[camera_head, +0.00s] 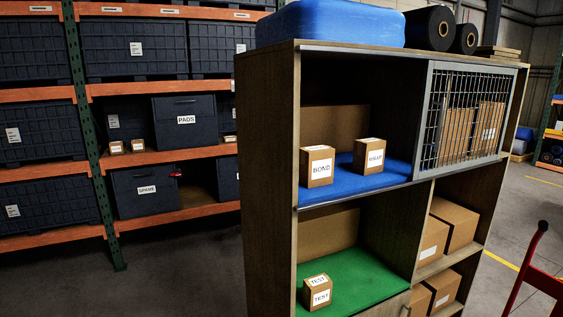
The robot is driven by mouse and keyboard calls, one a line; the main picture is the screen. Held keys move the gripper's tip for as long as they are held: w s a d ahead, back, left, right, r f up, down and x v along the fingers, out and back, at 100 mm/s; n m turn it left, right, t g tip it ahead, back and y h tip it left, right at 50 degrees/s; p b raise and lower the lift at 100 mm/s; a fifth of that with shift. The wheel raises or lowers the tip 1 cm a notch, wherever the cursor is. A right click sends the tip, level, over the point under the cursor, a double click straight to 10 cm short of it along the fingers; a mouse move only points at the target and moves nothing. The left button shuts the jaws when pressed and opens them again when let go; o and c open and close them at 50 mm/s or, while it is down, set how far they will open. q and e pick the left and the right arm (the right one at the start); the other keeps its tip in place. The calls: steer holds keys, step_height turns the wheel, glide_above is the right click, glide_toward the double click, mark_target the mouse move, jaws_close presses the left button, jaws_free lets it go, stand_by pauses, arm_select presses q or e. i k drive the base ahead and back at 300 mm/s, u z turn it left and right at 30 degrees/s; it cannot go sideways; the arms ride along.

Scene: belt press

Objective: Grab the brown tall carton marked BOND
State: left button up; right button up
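The brown tall carton marked BOND (317,167) stands upright on the blue-lined upper shelf (345,187) of the wooden cabinet, near its front left. Its white label faces out. A similar carton with a white label, which seems to read WRAP (369,156), stands to its right and a little farther back, apart from it. Neither of my grippers shows in the head view, so nothing is seen touching the BOND carton.
The cabinet's left side panel (266,150) stands close to the BOND carton. A wire mesh door (466,115) covers the upper right compartment. A TEST carton (317,293) sits on the green shelf below. A red bar (528,262) rises at lower right.

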mark_target(316, 163)
steer(key=u, duration=0.1)
steer(key=i, duration=0.7)
steer(key=z, duration=0.55)
steer(key=i, duration=0.6)
steer(key=z, duration=0.6)
